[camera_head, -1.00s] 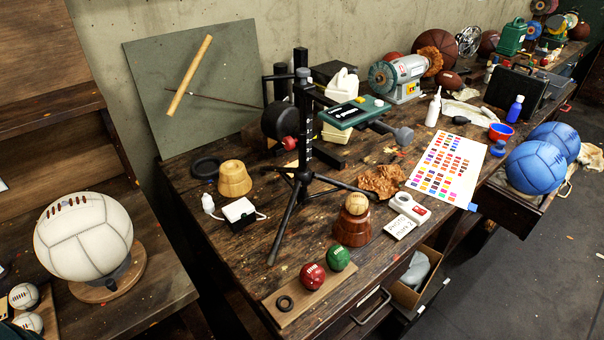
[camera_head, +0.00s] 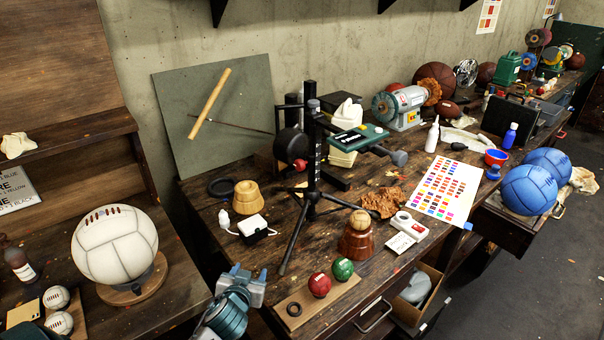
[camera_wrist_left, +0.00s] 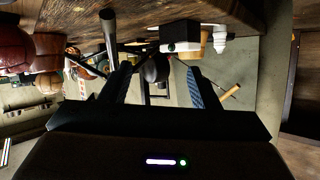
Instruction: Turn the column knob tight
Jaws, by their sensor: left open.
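A black tripod stand with an upright column (camera_head: 312,150) stands on the workbench, its legs spread. A small red knob (camera_head: 300,165) sits on the column's left side, next to a round black part (camera_head: 290,144). My left gripper (camera_head: 248,280) is at the bench's front edge, lower left of the stand and well apart from it. In the left wrist view, which looks upside down, its two fingers (camera_wrist_left: 160,90) are spread with nothing held, and the round black part (camera_wrist_left: 155,69) shows between them. I cannot make out the red knob there. My right gripper is out of view.
A red ball (camera_head: 319,285) and a green ball (camera_head: 342,268) sit on a wooden strip close to my left gripper. A white ball (camera_head: 114,244) is on the left shelf.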

